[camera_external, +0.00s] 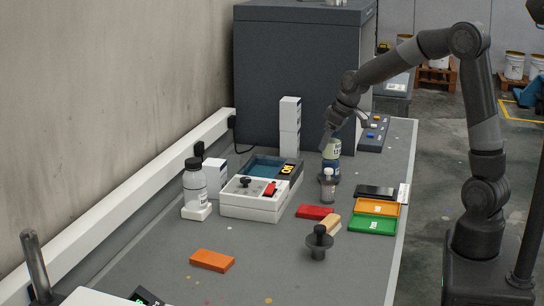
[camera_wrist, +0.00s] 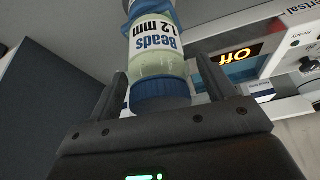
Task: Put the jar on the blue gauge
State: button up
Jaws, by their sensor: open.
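The jar (camera_external: 333,149) is pale green with a white label and stands upright towards the far end of the bench. In the wrist view the jar (camera_wrist: 158,66) reads "Beads 1.2 mm" upside down, with its dark blue lid nearest the camera. A dark blue thing (camera_external: 331,173) is directly under the jar and looks like the blue gauge, mostly hidden; a bit of blue (camera_wrist: 136,6) shows past the jar's far end. My gripper (camera_external: 327,139) is open, and in the wrist view its fingers (camera_wrist: 166,75) stand apart on either side of the jar's lid.
A white control box (camera_external: 250,207) and a unit showing "Off" (camera_external: 288,168) are to the left. Red block (camera_external: 314,212), orange tray (camera_external: 387,208) and green tray (camera_external: 360,224) lie nearer. The front bench is mostly clear.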

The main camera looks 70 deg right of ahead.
jog(key=d+v, duration=0.1)
jog(key=v, duration=1)
jog(key=s+a+r, duration=0.3)
jog(key=s+a, duration=0.6)
jog(key=a, duration=0.4)
jog(key=s+a+f, duration=0.2)
jog(key=s+a, duration=0.2)
jog(key=s, duration=0.2)
jog(key=s+a+f+n+t, duration=0.1)
jog(key=s+a+f, duration=0.1)
jog(key=s+a, duration=0.2)
jog(key=s, duration=0.2)
jog(key=shift+s+a+f+y, duration=0.2)
jog(key=shift+s+a+y, duration=0.05)
jog(key=shift+s+y, duration=0.1)
jog(key=shift+o, duration=0.4)
